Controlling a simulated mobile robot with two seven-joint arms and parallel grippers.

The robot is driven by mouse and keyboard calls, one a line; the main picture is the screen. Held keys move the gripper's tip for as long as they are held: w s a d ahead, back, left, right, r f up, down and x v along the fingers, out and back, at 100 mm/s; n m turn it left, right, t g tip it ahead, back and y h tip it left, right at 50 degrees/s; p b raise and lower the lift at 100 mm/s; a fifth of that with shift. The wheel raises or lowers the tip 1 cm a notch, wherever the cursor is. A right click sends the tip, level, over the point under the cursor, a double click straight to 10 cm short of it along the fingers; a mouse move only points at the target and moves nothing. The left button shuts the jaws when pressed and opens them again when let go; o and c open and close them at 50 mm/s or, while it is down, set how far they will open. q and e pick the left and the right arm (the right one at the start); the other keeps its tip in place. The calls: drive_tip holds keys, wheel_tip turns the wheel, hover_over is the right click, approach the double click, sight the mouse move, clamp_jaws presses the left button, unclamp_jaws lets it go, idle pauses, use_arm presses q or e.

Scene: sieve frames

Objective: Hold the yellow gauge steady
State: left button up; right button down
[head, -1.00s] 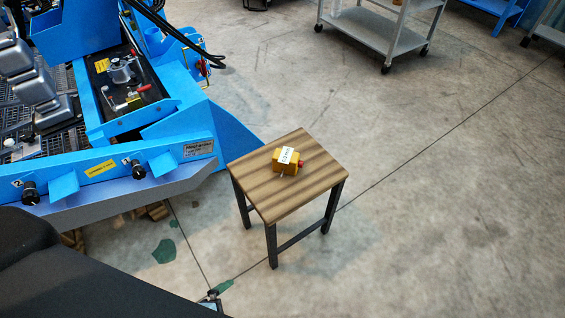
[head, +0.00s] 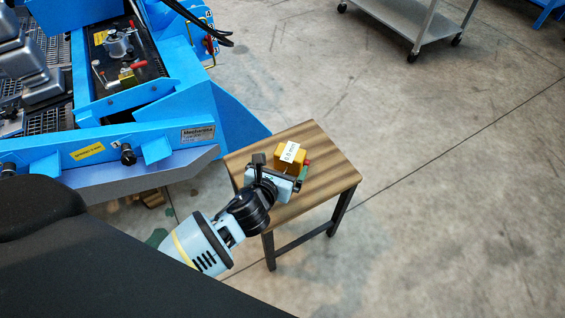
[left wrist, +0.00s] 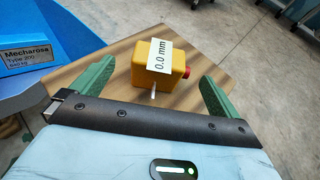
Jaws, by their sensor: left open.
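The yellow gauge (head: 288,158) sits on the wooden top of a small stool (head: 335,172). It has a white label, a red knob on its right side and a thin metal pin at its near side. In the left wrist view the gauge (left wrist: 153,72) shows the label "0.0 mm". My left gripper (head: 281,165) is at the gauge's near side. In the left wrist view its green fingers (left wrist: 155,88) stand wide apart, one to each side of the gauge, with gaps between them and it. The gauge is not gripped. My right gripper is not in view.
A blue machine (head: 150,125) with a sloping side stands left of the stool, close to its left edge. A grey wheeled cart (head: 420,25) stands at the back right. The concrete floor right of the stool is clear.

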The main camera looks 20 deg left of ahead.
sight(289, 154)
use_arm(q)
drive_tip(key=shift+w+f, duration=0.15)
drive_tip(key=shift+w, duration=0.2)
drive_tip(key=b+x, duration=0.2)
drive_tip(key=x, duration=0.3)
drive_tip(key=shift+w+f, duration=0.2)
drive_tip(key=shift+w, duration=0.1)
drive_tip(key=shift+w+f+b, duration=0.2)
drive_tip(key=shift+w+b, duration=0.2)
drive_tip(key=shift+w, duration=0.2)
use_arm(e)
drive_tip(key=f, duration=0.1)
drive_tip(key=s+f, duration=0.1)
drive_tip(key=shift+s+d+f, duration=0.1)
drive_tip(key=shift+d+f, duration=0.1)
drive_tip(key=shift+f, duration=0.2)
use_arm(q)
drive_tip(key=c, duration=1.2)
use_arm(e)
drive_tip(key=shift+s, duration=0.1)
